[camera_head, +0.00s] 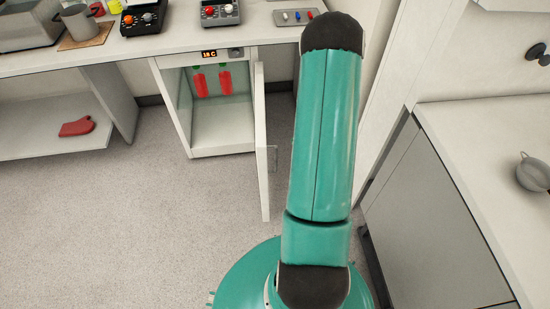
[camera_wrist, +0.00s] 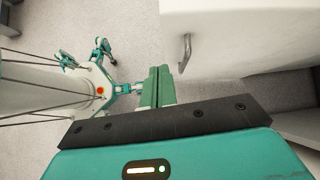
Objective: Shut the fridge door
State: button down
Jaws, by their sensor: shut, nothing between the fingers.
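The small white fridge (camera_head: 222,128) stands under the counter in the head view. Its door (camera_head: 263,150) is wide open at the right, sticking out toward me, with a metal handle (camera_head: 272,158) on its right-hand face. In the wrist view the white door (camera_wrist: 240,40) fills the upper right, with its handle (camera_wrist: 184,52) near the left edge. My gripper (camera_wrist: 160,72) is shut and empty, its green fingers together just left of and below the handle. I cannot tell whether they touch the door. In the head view my arm hides the gripper.
Two red items with green tops (camera_head: 212,82) are inside the fridge. The counter (camera_head: 180,42) above holds several devices and a tray (camera_head: 296,17). A grey cabinet (camera_head: 425,215) stands at the right. The floor (camera_head: 130,220) left of the door is clear.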

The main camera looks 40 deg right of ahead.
notch_tip(320, 180, down, 5)
jog(key=s+d+m, duration=0.2)
jog(key=w+a+f, duration=0.6)
jog(key=w+a, duration=0.1)
jog(key=a, duration=0.1)
jog(key=shift+f+t, duration=0.2)
jog(key=shift+t, duration=0.2)
